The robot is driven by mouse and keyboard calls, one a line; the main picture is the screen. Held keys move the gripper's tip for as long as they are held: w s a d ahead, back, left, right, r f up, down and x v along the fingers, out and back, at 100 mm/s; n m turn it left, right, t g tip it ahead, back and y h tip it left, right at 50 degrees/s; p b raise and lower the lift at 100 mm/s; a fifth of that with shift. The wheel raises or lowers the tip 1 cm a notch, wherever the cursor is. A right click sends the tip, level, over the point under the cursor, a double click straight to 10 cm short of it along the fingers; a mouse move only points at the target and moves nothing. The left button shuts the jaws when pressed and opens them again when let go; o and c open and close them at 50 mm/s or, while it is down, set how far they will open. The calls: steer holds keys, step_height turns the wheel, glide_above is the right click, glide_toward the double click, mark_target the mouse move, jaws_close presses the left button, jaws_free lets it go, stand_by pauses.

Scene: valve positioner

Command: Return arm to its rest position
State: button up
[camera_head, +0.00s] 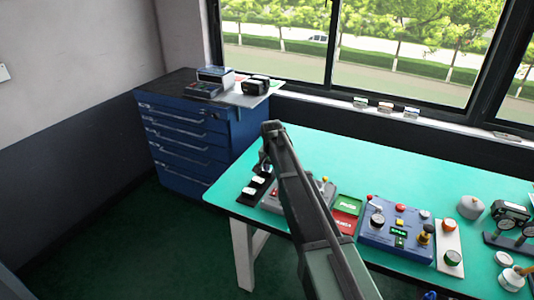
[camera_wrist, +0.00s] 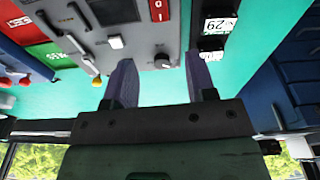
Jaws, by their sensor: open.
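My arm rises from the bottom of the head view and reaches over the left part of the green-topped table (camera_head: 330,160). In that view the gripper is mostly hidden by the arm. In the wrist view my gripper (camera_wrist: 160,80) is open, with its two fingers apart and nothing between them. Beyond the fingers is a grey control box (camera_wrist: 135,42) with knobs and a red switch; in the head view the arm partly covers this box (camera_head: 270,203). I cannot tell how far the fingertips are from the box.
Black modules (camera_head: 258,183) lie at the table's left end. Green (camera_head: 349,204) and red (camera_head: 344,222) trays and a blue control box (camera_head: 385,238) stand to the right. A blue drawer cabinet (camera_head: 185,140) is at the back left. Bare tabletop lies along the window side.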

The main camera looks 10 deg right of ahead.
steer(key=s+n+g+y, duration=0.1)
steer(key=s+n, duration=0.5)
steer(key=s, duration=2.8)
steer(key=shift+d, duration=0.45)
steer(key=shift+f, duration=0.1)
